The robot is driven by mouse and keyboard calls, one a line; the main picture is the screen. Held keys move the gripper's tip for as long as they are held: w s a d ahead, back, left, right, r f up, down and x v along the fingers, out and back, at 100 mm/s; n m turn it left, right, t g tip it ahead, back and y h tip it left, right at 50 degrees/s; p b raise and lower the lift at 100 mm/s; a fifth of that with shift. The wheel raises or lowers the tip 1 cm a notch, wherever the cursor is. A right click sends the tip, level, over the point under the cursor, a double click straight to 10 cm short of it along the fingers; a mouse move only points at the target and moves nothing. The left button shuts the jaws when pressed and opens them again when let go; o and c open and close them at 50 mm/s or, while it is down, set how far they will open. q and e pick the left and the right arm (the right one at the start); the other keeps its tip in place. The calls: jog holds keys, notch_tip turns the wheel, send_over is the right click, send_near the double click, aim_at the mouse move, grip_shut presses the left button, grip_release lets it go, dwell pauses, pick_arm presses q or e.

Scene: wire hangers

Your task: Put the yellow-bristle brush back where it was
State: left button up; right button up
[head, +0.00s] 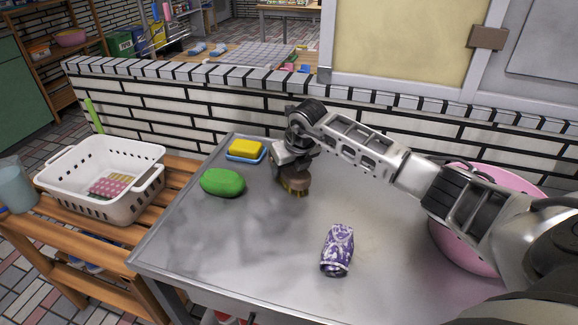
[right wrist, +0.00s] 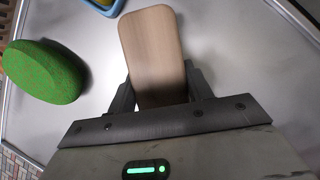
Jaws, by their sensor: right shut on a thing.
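The brush (head: 293,185) has a brown wooden body, and yellowish bristles show at its lower side in the head view. My right gripper (head: 292,160) is shut on it from above, at the far middle of the metal table. In the right wrist view the brush's pale wooden top (right wrist: 155,52) sits between the two fingers of my right gripper (right wrist: 160,90). I cannot tell if the bristles touch the table. My left gripper is not in view.
The metal table (head: 270,255) holds a green sponge (head: 222,182), a yellow sponge on a blue dish (head: 246,149), and a purple-patterned vase (head: 338,249) lying down. A pink basin (head: 460,245) is at right. A white basket (head: 100,200) stands on a wooden bench at left.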

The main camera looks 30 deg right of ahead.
jog(key=o, duration=1.4)
jog(key=shift+r, duration=0.1)
jog(key=v, duration=1.2)
